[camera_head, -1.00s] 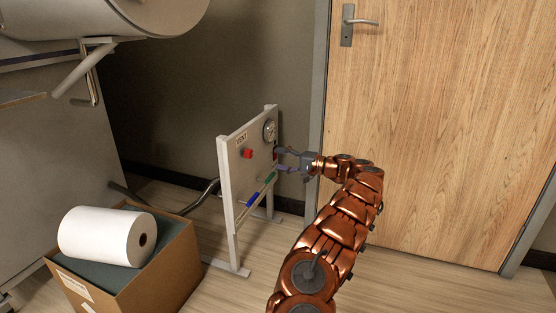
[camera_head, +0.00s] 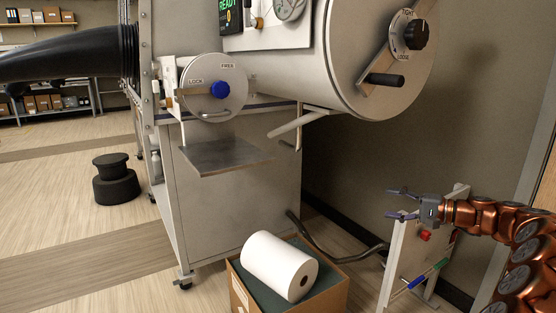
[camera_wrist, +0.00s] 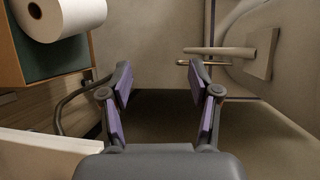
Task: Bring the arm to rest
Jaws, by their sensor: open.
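My gripper (camera_head: 392,203) is at the right of the head view, at the end of my copper-coloured arm. It is open and empty, with its fingers pointing left, in front of the upper part of a white panel stand (camera_head: 398,262). The stand carries a red knob (camera_head: 425,236) and blue and green handles low down. In the wrist view my gripper's purple-padded fingers (camera_wrist: 160,100) stand apart with nothing between them. Whether the gripper touches the stand cannot be told.
A cardboard box (camera_head: 241,290) with a white roll (camera_head: 279,266) stands left of the panel stand. A large grey cabinet with a cylinder (camera_head: 372,50) and a small shelf (camera_head: 226,157) is behind. A black stool (camera_head: 116,180) stands on open floor at left.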

